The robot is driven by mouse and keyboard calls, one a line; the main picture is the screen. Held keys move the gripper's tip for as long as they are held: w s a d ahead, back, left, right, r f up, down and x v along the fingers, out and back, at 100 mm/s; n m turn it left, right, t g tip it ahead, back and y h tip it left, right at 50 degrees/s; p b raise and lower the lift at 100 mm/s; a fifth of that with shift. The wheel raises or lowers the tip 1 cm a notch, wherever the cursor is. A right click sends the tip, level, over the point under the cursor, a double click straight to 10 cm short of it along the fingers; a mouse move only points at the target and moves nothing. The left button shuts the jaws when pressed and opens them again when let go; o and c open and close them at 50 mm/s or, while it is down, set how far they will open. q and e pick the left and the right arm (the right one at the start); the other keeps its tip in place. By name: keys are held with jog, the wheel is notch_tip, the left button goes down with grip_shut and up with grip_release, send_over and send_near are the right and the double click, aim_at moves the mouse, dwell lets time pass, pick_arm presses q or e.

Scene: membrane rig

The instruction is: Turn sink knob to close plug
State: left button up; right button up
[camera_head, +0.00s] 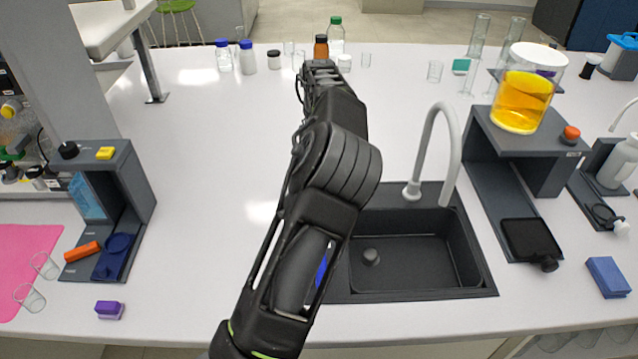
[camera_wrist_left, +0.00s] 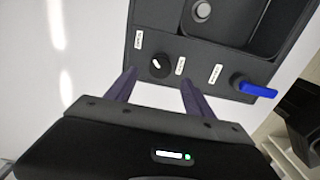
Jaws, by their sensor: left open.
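The sink (camera_head: 475,270) is a black basin with a grey round plug or drain (camera_head: 370,257), which also shows at the top of the left wrist view (camera_wrist_left: 202,10). On the sink's rim in the left wrist view is a round black knob (camera_wrist_left: 159,65) with a white pointer mark slanting up and left. My left gripper (camera_wrist_left: 158,80) is open and empty. Its two fingertips lie on either side of the knob in that view; contact and height gap cannot be told. In the head view my arm hides the knob and the gripper. My right gripper is in neither view.
A blue lever (camera_wrist_left: 258,90) sits on the rim beside the knob, and small white labels lie around both. A curved grey faucet (camera_head: 440,140) rises behind the basin. A grey stand (camera_head: 550,150) with a yellow-liquid jar (camera_head: 523,100) is right.

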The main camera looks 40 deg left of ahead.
pick_arm(q)
notch_tip(320, 180, down, 6)
jog(key=shift+r+p, duration=0.1)
jog(key=shift+p, duration=0.4)
jog(key=shift+c, duration=0.4)
grip_shut()
